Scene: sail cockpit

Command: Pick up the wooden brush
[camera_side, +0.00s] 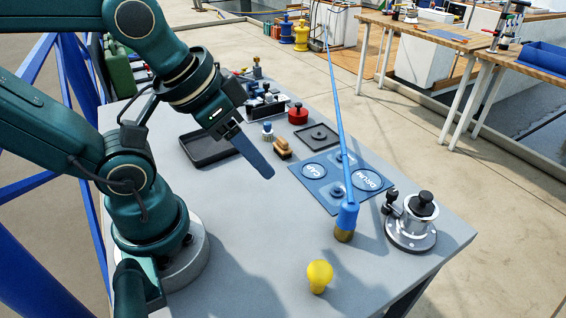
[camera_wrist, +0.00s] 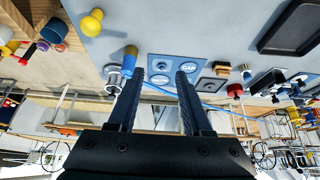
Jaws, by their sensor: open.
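The wooden brush (camera_side: 283,149) is a small tan block with dark bristles, lying on the grey table near its middle. In the wrist view it shows small, right of the fingers (camera_wrist: 222,67). My gripper (camera_side: 266,173) hangs above the table, in the picture just left of and below the brush, its fingers slanting down to the right. In the wrist view my gripper (camera_wrist: 159,74) has its two dark fingers spread with nothing between them. The side view shows the fingers overlapping, so their gap is hidden there.
A small blue-topped scrubber (camera_side: 267,131) stands beside the brush. A black tray (camera_side: 208,149), a red knob (camera_side: 298,114) and a blue mat (camera_side: 313,189) surround it. A blue-handled pole (camera_side: 346,217), metal winch (camera_side: 411,231) and yellow knob (camera_side: 319,275) stand nearer. The front-left table is clear.

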